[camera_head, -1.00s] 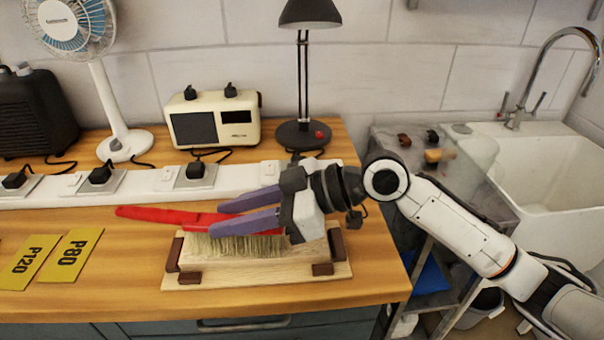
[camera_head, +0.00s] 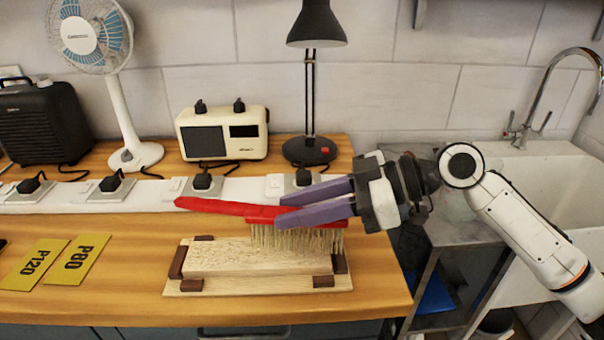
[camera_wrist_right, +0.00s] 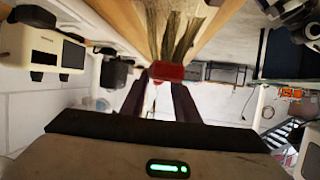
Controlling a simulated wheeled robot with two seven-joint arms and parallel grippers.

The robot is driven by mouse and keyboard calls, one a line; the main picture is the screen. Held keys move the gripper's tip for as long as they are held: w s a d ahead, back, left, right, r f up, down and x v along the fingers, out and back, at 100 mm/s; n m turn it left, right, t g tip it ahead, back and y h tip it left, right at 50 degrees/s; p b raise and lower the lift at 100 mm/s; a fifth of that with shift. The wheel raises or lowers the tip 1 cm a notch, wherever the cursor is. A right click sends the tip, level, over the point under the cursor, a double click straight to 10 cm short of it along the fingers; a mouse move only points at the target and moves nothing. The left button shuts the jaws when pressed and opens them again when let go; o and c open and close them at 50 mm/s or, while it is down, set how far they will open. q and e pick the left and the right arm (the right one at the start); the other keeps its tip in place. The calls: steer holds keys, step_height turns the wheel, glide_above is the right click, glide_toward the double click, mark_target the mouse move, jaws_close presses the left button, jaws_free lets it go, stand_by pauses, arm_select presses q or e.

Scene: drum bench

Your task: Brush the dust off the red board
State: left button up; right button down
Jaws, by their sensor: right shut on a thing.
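A red brush (camera_head: 235,208) with pale bristles (camera_head: 300,239) lies level, its handle pointing left. My right gripper (camera_head: 279,208), with purple fingers, is shut on it. The bristles hang over the back right part of a pale wooden board (camera_head: 245,259) held between dark brown corner blocks. I cannot tell whether the bristle tips touch it. The board looks wood-coloured; no red board shows, and dust is too small to tell. In the right wrist view, the red brush (camera_wrist_right: 168,71) sits between the fingers with its bristles beyond. My left gripper is not in view.
A white power strip (camera_head: 150,194) runs behind the board. A cream radio (camera_head: 222,132), a black lamp (camera_head: 310,150) and a fan (camera_head: 125,110) stand along the wall. Yellow sandpaper cards (camera_head: 77,259) lie left. The bench ends right of the board, before a sink (camera_head: 545,190).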

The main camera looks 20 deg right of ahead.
step_height(320, 180, up, 5)
steer(key=p, duration=0.3)
steer(key=shift+f, duration=0.15)
steer(key=shift+r+p, duration=0.3)
steer(key=shift+p, duration=0.05)
steer(key=shift+f, duration=0.1)
steer(key=shift+s, duration=0.1)
